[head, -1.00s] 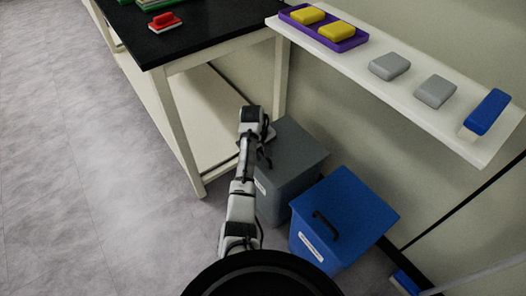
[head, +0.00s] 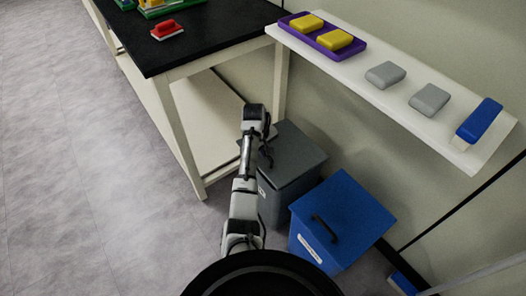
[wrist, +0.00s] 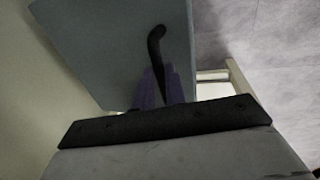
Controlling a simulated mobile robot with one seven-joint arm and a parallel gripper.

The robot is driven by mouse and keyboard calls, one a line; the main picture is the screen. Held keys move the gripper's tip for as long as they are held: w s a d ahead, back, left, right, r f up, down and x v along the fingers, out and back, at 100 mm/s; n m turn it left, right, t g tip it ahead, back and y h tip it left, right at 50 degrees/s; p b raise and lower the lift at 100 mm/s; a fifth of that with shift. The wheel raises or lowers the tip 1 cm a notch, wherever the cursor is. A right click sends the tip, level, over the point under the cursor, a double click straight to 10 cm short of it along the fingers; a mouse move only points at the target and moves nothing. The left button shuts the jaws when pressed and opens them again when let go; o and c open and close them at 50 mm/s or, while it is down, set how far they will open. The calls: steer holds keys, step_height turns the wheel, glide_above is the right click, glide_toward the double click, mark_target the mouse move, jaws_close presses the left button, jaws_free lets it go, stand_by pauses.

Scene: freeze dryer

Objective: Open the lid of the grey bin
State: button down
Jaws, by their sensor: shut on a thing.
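The grey bin (head: 290,184) stands on the floor beside the blue bin, with its lid (head: 297,147) on top. In the head view the lid looks shut or nearly so; a small gap cannot be ruled out. My arm covers its left part. My gripper (wrist: 160,78) has its purple fingers shut on the black curved handle (wrist: 156,42) in the wrist view. Behind the handle is a flat grey-blue panel (wrist: 105,45), the grey lid. In the head view my gripper is at the bin's left side, its fingertips mostly hidden.
The blue bin (head: 345,215), with a black handle, is close at the right. A black-topped bench (head: 200,45) with white legs stands at the left and behind. A white shelf (head: 400,108) with yellow, grey and blue items overhangs at the right. Floor at the left is clear.

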steer(key=w+d+r+p, duration=0.6)
steer(key=d+r, duration=0.3)
steer(key=r, duration=0.3)
steer(key=shift+w+d, duration=0.15)
steer(key=shift+d, duration=0.2)
steer(key=c, duration=1.5)
jaws_free()
steer(key=shift+w+d+f, duration=0.15)
steer(key=shift+f, duration=0.1)
steer(key=shift+o, duration=0.2)
steer(key=shift+w+a+r, duration=0.1)
steer(key=shift+a+r, duration=0.2)
steer(key=shift+r, duration=0.55)
step_height(320, 180, up, 11)
steer(key=s+a, duration=0.1)
steer(key=shift+s+a+b, duration=0.25)
steer(key=shift+a+b, duration=0.1)
steer(key=shift+b, duration=0.1)
steer(key=shift+f, duration=0.1)
